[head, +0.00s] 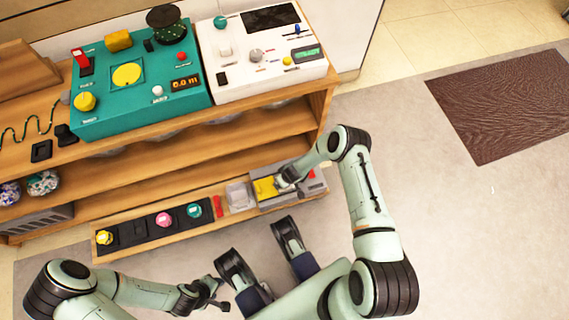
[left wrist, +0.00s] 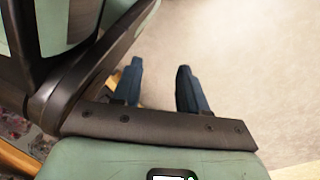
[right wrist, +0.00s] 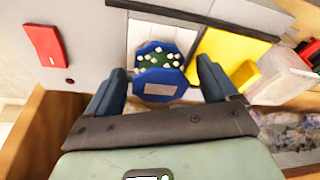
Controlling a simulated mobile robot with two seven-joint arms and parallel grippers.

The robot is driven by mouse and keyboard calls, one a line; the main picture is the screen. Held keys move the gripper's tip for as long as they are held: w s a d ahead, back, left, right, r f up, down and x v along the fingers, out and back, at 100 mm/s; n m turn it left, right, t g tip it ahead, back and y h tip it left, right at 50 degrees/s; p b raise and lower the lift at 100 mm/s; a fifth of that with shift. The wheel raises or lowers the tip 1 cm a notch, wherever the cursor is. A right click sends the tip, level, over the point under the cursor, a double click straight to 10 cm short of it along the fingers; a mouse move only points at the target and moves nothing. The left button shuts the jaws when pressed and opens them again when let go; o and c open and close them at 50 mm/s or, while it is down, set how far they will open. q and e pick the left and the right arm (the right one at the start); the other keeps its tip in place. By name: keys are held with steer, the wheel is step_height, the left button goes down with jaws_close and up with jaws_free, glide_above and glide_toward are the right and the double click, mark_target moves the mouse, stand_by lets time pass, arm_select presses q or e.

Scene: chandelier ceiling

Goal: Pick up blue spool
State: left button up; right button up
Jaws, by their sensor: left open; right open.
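The blue spool (right wrist: 158,88) shows in the right wrist view as a blue octagonal piece with a dark green, white-dotted middle. It sits in a pale slot beside a yellow panel. My right gripper (right wrist: 162,72) is open, with one finger on each side of the spool and a visible gap to each. In the head view my right gripper (head: 284,182) is over the right end of the low shelf, and the spool cannot be made out there. My left gripper (head: 212,292) is low in the head view, away from the shelf. In the left wrist view it (left wrist: 158,85) is open and empty.
A black rack (head: 128,234) on the low shelf holds yellow, pink and teal pieces. A yellow block (head: 265,187) is left of my right gripper. A red panel (right wrist: 44,45) is left of the spool. Teal (head: 125,100) and white (head: 235,82) consoles stand on top.

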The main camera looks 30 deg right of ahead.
steer(key=c, duration=1.1)
